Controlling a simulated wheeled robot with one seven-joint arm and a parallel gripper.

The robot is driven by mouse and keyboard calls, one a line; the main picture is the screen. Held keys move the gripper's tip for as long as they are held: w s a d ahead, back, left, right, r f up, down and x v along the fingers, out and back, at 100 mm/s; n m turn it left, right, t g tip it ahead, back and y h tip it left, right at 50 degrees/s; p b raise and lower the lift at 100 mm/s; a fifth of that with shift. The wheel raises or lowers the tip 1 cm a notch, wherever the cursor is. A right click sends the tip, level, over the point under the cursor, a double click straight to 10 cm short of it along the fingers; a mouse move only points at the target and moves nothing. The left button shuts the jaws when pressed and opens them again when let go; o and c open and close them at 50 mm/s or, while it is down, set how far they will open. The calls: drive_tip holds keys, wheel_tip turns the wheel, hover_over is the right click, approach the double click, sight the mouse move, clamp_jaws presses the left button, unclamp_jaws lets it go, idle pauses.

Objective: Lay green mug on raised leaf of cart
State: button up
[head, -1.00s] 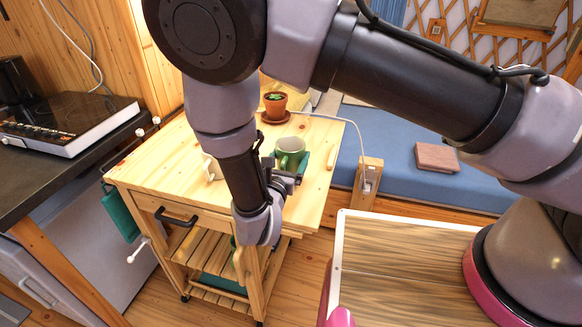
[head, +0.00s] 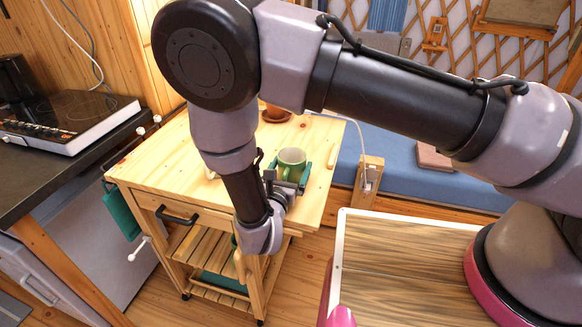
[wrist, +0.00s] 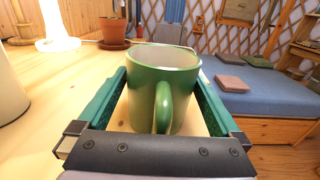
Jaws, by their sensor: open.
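The green mug (head: 291,160) stands upright on the wooden cart top (head: 165,164). In the wrist view the mug (wrist: 160,88) sits between the two teal fingers, its handle towards my wrist. My gripper (head: 290,176) is open around the mug, with a small gap visible on each side. In the wrist view my gripper (wrist: 161,95) is low, with the fingers close to the wooden surface. The part of the cart top under the mug is at the right side; I cannot tell where the leaf's seam runs.
A potted plant (wrist: 115,30) stands behind the mug, and a pale object (wrist: 10,90) is close on the left. A wooden post with a socket and cable (head: 368,174) stands right of the cart. A cooktop (head: 70,117) is at the left.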

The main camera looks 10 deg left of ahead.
drive_tip(key=s, duration=0.8)
drive_tip(key=s+a, duration=0.1)
drive_tip(key=s, duration=0.2)
drive_tip(key=shift+s, duration=0.4)
drive_tip(key=w+d+r+m+g+h, duration=0.8)
drive_tip(key=w+d+r+m+g, duration=0.2)
drive_tip(key=w+d+r+m, duration=0.3)
drive_tip(key=d+r+m+g+y, duration=0.3)
drive_tip(key=d+r+m+g, duration=0.3)
drive_tip(key=d+r+m, duration=0.6)
drive_tip(key=s+d+r+m+t+y, duration=0.2)
drive_tip(key=s+d+r+m+y, duration=0.1)
drive_tip(key=d+r+m, duration=0.4)
drive_tip(key=s+d+r+m+t+y, duration=0.3)
drive_tip(key=s+d+r+m+y, duration=0.1)
drive_tip(key=d+r+m, duration=0.3)
drive_tip(key=shift+r+y, duration=0.8)
drive_tip(key=shift+r, duration=0.25)
drive_tip(key=shift+a, duration=0.1)
